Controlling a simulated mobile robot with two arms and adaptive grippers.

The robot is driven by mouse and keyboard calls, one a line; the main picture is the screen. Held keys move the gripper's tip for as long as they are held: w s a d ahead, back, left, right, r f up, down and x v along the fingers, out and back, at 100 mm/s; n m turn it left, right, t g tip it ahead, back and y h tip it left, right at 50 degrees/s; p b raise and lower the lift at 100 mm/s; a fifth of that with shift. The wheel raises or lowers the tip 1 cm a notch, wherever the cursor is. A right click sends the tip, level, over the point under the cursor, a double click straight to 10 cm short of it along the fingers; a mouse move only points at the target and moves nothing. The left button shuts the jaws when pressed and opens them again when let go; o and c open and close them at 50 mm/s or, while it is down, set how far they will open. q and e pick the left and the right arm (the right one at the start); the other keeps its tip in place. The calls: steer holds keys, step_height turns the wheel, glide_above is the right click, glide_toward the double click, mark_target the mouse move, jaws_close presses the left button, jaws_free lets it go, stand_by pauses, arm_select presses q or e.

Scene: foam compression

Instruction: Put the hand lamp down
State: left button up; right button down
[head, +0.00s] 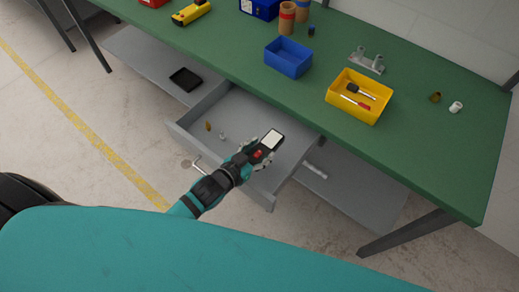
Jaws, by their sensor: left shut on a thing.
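The hand lamp (270,140) is a dark, flat, box-like thing with a pale panel and a red spot near its lower end. My left gripper (254,157) is shut on its lower end. It holds the lamp over the open grey drawer (196,111) under the green workbench. I cannot tell whether the lamp touches the drawer floor. Part of the lamp is hidden by the gripper fingers. My right gripper is not in view.
The drawer holds a small brass-coloured piece (208,126) and a small pale piece (222,135). On the workbench (440,150) stand a blue bin (288,58), a yellow bin (343,109) with tools and a grey bracket (366,62). A black tray (186,79) lies on the lower shelf.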

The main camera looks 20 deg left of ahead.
arm_select(q)
steer(key=shift+f+b, duration=0.3)
steer(key=shift+f, duration=0.25)
steer(key=o, duration=1.3)
steer(key=shift+o, duration=0.2)
steer(key=shift+r, duration=0.1)
steer(key=v, duration=1.2)
steer(key=shift+r+b, duration=0.4)
steer(key=shift+r, duration=0.05)
